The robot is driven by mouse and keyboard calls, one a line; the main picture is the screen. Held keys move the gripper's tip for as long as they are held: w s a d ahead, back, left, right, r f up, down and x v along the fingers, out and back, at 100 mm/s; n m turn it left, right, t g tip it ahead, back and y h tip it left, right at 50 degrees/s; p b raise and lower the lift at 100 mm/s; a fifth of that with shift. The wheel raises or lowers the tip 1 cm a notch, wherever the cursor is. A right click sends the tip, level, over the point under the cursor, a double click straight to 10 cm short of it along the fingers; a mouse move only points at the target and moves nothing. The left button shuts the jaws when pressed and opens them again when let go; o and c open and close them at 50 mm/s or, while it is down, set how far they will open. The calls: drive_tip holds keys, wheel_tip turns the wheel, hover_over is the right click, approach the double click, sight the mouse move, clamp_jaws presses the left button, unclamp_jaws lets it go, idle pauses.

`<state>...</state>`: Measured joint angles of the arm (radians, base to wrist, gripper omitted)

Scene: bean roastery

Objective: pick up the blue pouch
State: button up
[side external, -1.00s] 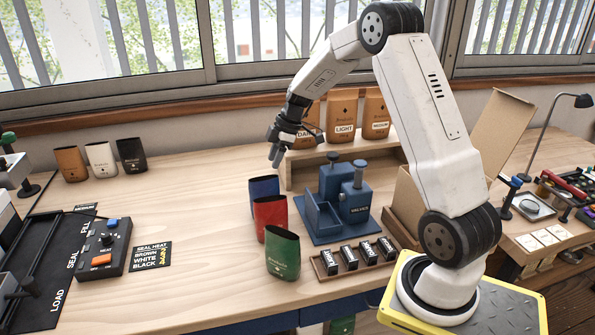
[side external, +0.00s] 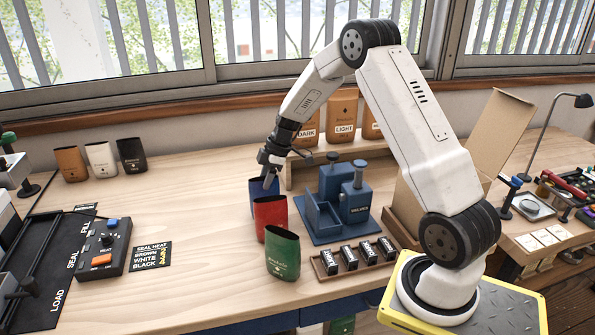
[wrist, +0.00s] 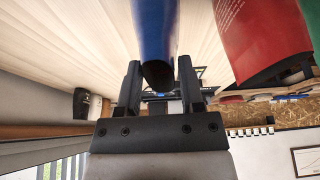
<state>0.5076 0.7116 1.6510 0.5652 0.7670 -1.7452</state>
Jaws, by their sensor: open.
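The blue pouch (side external: 254,188) stands upright on the wooden table, at the back of a row with the red and green pouches. The red pouch hides part of its front in the side view. My gripper (side external: 268,183) is over the blue pouch, with the fingers pointing down at its top. In the wrist view the blue pouch (wrist: 154,35) reaches with its dark open end between the two spread fingers of my gripper (wrist: 159,85). The fingers are open, and a gap shows at the right finger. I cannot tell whether the left finger touches the pouch.
The red pouch (side external: 270,222) stands close in front, and the green pouch (side external: 283,258) is beyond it. A blue press-like device (side external: 345,205) is to the right. A shelf with labelled bags (side external: 342,112) is behind.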

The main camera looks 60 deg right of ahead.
drive_tip(key=shift+c, duration=0.2)
idle(0.3)
clamp_jaws()
drive_tip(key=shift+s+f, duration=0.1)
drive_tip(key=shift+f, duration=0.1)
idle(1.1)
